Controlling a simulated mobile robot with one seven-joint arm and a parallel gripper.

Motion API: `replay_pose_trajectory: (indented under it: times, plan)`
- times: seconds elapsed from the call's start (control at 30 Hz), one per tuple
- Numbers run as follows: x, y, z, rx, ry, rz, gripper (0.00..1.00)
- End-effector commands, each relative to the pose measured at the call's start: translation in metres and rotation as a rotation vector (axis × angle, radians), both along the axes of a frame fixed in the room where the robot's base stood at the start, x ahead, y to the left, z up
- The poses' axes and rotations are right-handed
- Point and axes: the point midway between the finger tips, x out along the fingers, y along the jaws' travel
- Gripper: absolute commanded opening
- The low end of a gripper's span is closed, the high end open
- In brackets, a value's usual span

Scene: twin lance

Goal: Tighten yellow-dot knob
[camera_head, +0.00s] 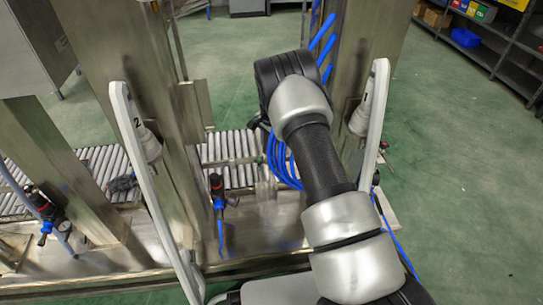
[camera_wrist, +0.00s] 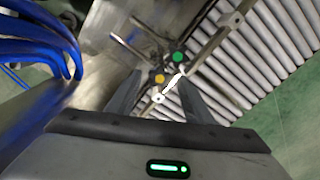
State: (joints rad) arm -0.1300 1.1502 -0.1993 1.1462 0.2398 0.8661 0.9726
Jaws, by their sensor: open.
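A small yellow dot (camera_wrist: 159,78) shows near the middle of the wrist view, beside a thin metal bar. A green dot (camera_wrist: 177,57) sits above and to the right of it. A small bright white piece (camera_wrist: 172,82) lies just below the yellow dot; I cannot tell whether it is part of the knob. My gripper (camera_wrist: 160,88) is open, with its two grey fingers on either side of the yellow dot in the picture. I see no contact, and the gap in depth is unclear. In the head view my arm hides the gripper.
Conveyor rollers (camera_head: 235,150) run behind the dots. Steel posts (camera_head: 140,110) stand on the left and right. Blue hoses (camera_head: 283,160) hang near my arm and also show at the left in the wrist view (camera_wrist: 40,45). White curved bars (camera_head: 148,175) stand in front.

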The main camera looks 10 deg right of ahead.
Motion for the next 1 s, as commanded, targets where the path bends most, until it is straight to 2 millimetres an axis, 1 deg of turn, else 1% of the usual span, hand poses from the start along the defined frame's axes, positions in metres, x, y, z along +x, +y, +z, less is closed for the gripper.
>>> replay_pose_trajectory:
  times: [0.1, 0.37, 0.47, 0.6, 0.63, 0.87, 1.0]
  plan:
    - [0.0, 0.0, -0.0062, 0.0, 0.0, 0.0, 0.47]
    - [0.0, 0.0, -0.0066, 0.0, 0.0, 0.0, 0.47]
    - [0.0, 0.0, -0.0066, 0.0, 0.0, 0.0, 0.32]
    - [0.0, 0.0, -0.0065, 0.0, 0.0, 0.0, 0.08]
    - [0.0001, 0.0, -0.0064, 0.0, 0.0, 0.0, 0.06]
    - [0.0002, 0.0001, -0.0064, -0.001, 0.0, -0.019, 0.06]
    - [0.0001, 0.0, -0.0064, -0.001, 0.0, -0.066, 0.06]
